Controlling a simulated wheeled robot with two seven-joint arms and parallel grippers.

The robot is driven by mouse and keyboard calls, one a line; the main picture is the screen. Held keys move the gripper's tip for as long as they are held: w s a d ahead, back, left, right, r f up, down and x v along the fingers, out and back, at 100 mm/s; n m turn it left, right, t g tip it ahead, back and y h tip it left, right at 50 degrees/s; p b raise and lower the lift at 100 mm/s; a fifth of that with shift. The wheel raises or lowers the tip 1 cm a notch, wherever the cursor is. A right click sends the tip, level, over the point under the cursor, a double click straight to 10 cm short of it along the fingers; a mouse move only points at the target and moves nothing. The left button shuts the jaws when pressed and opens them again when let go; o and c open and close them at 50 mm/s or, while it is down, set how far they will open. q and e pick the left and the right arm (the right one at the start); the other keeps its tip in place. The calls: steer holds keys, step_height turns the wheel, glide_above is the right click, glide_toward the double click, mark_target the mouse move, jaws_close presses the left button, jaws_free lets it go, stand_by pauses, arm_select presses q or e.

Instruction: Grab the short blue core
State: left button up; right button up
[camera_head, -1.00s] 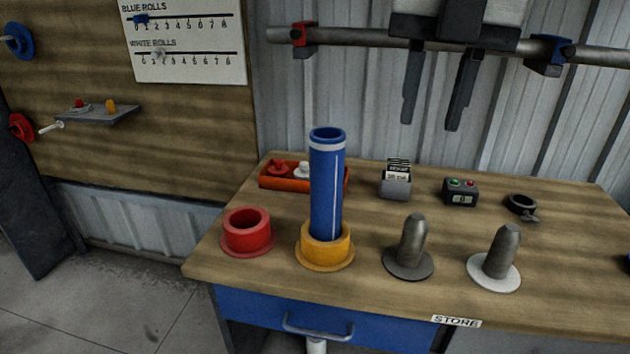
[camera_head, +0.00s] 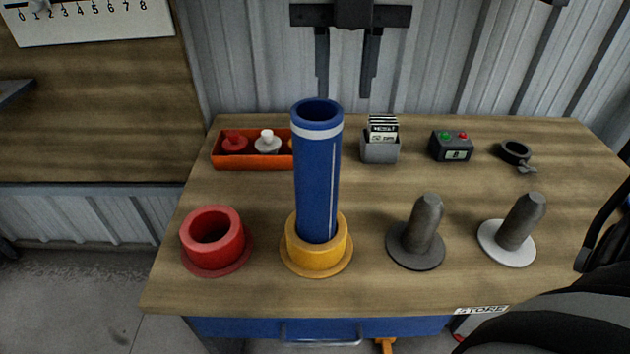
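A blue core (camera_head: 317,185) stands upright, its lower end in the yellow flanged cup (camera_head: 317,262) on the table. It is a hollow tube with a white band near its top and a thin pale line down its side. It is the only blue core in view. My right gripper (camera_head: 345,92) hangs from the top edge, fingers pointing down and spread, with nothing between them. It shows above and slightly right of the core's top, apart from it as far as I can tell. The left fingertip is close to the core's rim in the picture. My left gripper is not in view.
A red cup (camera_head: 213,240) stands left of the core. A dark-based peg (camera_head: 424,225) and a white-based peg (camera_head: 520,225) stand right. Behind are an orange tray (camera_head: 230,162), a card box (camera_head: 380,148), a button box (camera_head: 451,147) and a ring clamp (camera_head: 516,153).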

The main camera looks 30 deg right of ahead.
mark_target(340, 110)
steer(key=shift+w+f+p, duration=0.15)
steer(key=shift+f+p, duration=0.1)
steer(key=shift+f, duration=1.7)
steer(key=shift+w+f+p, duration=0.15)
steer(key=shift+f+p, duration=0.05)
steer(key=shift+f, duration=1.75)
jaws_close()
